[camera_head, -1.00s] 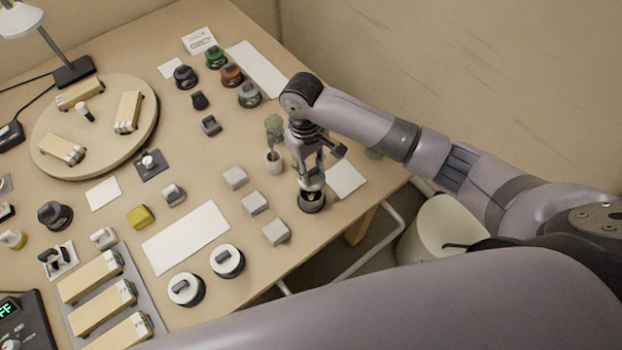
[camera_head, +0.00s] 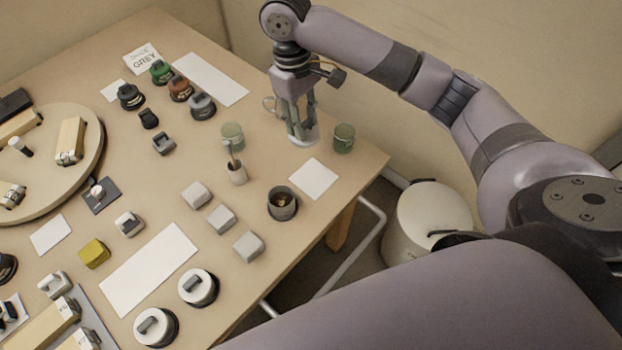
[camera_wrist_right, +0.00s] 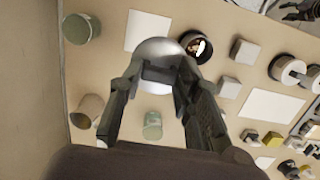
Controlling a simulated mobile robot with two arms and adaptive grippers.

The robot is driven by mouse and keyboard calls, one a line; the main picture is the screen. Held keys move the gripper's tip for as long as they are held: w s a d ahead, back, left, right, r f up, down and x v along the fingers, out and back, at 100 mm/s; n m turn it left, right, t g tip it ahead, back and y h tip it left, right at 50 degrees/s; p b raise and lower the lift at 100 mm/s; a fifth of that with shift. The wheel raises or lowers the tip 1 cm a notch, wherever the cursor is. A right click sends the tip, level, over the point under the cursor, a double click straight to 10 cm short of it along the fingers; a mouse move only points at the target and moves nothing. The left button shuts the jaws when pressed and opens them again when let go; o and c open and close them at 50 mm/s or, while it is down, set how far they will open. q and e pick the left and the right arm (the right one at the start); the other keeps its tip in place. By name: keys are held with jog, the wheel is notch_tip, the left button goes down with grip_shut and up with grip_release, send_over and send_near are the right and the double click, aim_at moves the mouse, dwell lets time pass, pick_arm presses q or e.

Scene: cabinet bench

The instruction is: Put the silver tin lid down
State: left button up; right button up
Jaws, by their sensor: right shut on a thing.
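My right gripper (camera_head: 300,130) is shut on the silver tin lid (camera_head: 304,138) near the table's back right edge. The lid shows as a pale, shiny disc between the fingers in the right wrist view (camera_wrist_right: 158,48). I cannot tell whether it touches the table. The open dark tin (camera_head: 282,204) stands apart from it, nearer the front edge, with something brownish inside. It also shows beside the lid in the right wrist view (camera_wrist_right: 196,46).
Green containers (camera_head: 233,136) (camera_head: 343,138) stand on either side of the gripper. A small pot with a brush (camera_head: 237,172) is to the left. Pale blocks (camera_head: 221,218) and white-lidded tins (camera_head: 198,287) sit further forward. The white card is bare.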

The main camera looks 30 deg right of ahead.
aim_at(315, 178)
jog(key=shift+w+d+f+b, duration=0.2)
jog(key=shift+d+f+b, duration=0.2)
jog(key=shift+d, duration=0.25)
jog(key=shift+w+d+f+b, duration=0.15)
jog(key=shift+d+f+b, duration=0.2)
jog(key=shift+d, duration=0.25)
jog(key=shift+d+f, duration=0.1)
jog(key=shift+d, duration=0.05)
pick_arm(q)
notch_tip(315, 178, down, 3)
jog(key=shift+f, duration=0.2)
pick_arm(e)
notch_tip(315, 178, down, 19)
jog(key=shift+f, duration=0.2)
jog(key=shift+f, duration=0.15)
jog(key=o, duration=0.9)
jog(key=shift+c, duration=0.2)
pick_arm(q)
jog(key=shift+f+b, duration=0.25)
jog(key=shift+b, duration=0.25)
pick_arm(e)
notch_tip(315, 178, up, 12)
jog(key=w, duration=0.1)
jog(key=shift+w+a, duration=0.2)
jog(key=shift+a, duration=0.05)
